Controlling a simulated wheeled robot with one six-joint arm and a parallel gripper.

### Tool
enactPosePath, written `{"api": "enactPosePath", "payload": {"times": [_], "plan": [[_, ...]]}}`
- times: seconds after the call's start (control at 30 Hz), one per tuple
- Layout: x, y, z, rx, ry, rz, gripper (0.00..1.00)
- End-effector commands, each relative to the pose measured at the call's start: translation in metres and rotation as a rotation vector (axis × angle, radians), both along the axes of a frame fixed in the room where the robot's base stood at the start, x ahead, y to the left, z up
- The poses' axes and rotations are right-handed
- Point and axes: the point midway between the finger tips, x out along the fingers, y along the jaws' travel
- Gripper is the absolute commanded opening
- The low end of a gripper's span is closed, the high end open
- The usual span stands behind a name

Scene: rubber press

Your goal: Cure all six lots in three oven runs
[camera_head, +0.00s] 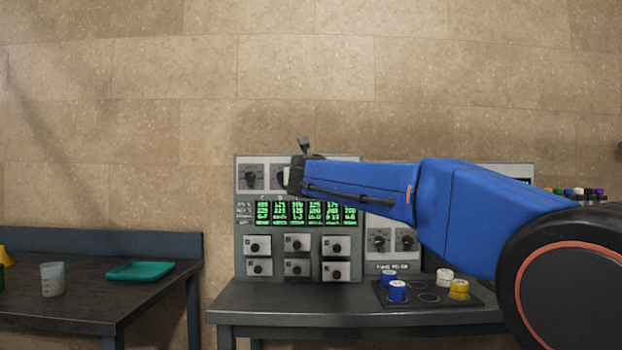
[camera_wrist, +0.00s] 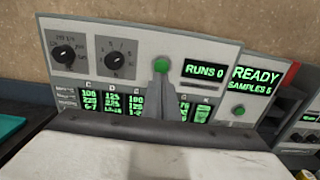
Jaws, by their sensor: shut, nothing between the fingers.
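The grey control panel (camera_head: 242,215) stands at the back of the bench, with two dials at its top left and rows of green figures below. In the wrist view its screens read "RUNS 0" (camera_wrist: 205,70) and "READY" (camera_wrist: 256,75), with a "SAMPLES" line whose digit is hard to read. A green button (camera_wrist: 160,65) lies just beyond the tips of my gripper (camera_wrist: 160,84). The gripper is shut and empty; contact cannot be told. In the head view my gripper (camera_head: 302,150) covers part of the panel.
A dark plate (camera_head: 425,301) on the bench holds blue, white and yellow lidded pots. Several small knobbed units (camera_head: 297,267) sit under the figures. A side table (camera_head: 90,300) at left holds a teal tray (camera_head: 140,271) and a beaker (camera_head: 52,279). My arm hides the panel's right part.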

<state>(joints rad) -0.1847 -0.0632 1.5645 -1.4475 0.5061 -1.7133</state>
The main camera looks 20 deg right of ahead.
Motion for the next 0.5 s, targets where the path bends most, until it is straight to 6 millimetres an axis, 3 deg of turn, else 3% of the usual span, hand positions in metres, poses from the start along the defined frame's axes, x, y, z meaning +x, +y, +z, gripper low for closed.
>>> {"api": "enactPosePath", "payload": {"times": [0.2,0.5], "plan": [[-0.037,0.012,0.001,0.001,-0.003,0.002,0.00],[-0.060,0.020,0.000,0.001,0.000,0.000,0.00]]}}
